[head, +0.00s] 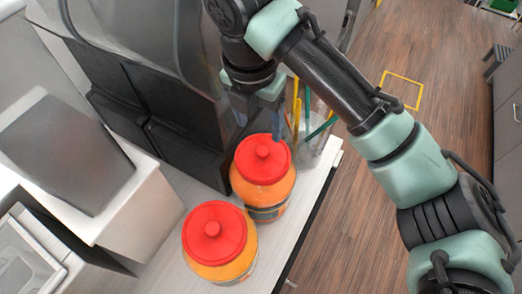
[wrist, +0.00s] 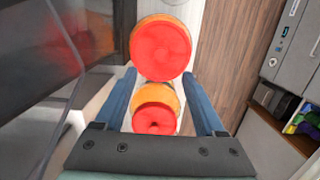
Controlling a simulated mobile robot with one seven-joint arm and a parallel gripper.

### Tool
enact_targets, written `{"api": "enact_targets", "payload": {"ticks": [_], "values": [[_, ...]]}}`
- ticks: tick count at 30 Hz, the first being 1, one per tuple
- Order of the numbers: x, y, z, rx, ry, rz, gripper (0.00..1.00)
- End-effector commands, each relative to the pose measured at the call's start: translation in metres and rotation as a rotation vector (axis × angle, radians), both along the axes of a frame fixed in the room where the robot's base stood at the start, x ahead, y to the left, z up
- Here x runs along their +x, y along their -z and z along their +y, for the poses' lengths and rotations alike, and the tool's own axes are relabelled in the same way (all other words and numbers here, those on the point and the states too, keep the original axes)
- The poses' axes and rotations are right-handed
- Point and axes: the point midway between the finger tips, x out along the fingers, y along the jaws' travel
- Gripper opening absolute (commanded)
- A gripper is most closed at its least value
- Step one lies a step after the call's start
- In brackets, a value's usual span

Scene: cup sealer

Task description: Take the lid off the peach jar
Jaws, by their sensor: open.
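Two orange jars with red knobbed lids stand on the counter. The rear jar (head: 262,190) has its red lid (head: 263,158) on, and so does the front jar (head: 220,269), with its lid (head: 214,233). I cannot tell from the labels which is peach. My gripper (head: 259,126) shows just above the rear lid in the head view. In the wrist view my gripper (wrist: 159,75) is open and empty. One red lid (wrist: 161,52) shows beyond the fingertips, and another (wrist: 155,119) shows between the fingers, partly hidden by the gripper base.
A clear cup with coloured straws (head: 312,140) stands just behind the rear jar. A dark machine (head: 160,125) rises close on the left. The pale counter (head: 304,200) is narrow, with its edge and the wooden floor (head: 335,225) to the right.

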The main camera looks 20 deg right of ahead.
Motion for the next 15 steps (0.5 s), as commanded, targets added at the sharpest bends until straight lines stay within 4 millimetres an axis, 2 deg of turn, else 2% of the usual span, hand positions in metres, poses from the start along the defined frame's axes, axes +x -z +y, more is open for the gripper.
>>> {"api": "enact_targets", "payload": {"ticks": [3, 6, 15], "values": [[0.001, 0.020, 0.000, 0.005, 0.001, 0.003, 0.72], [0.002, 0.031, -0.002, 0.004, 0.001, 0.000, 0.72], [0.002, 0.047, -0.004, 0.003, 0.002, 0.001, 0.72]]}}
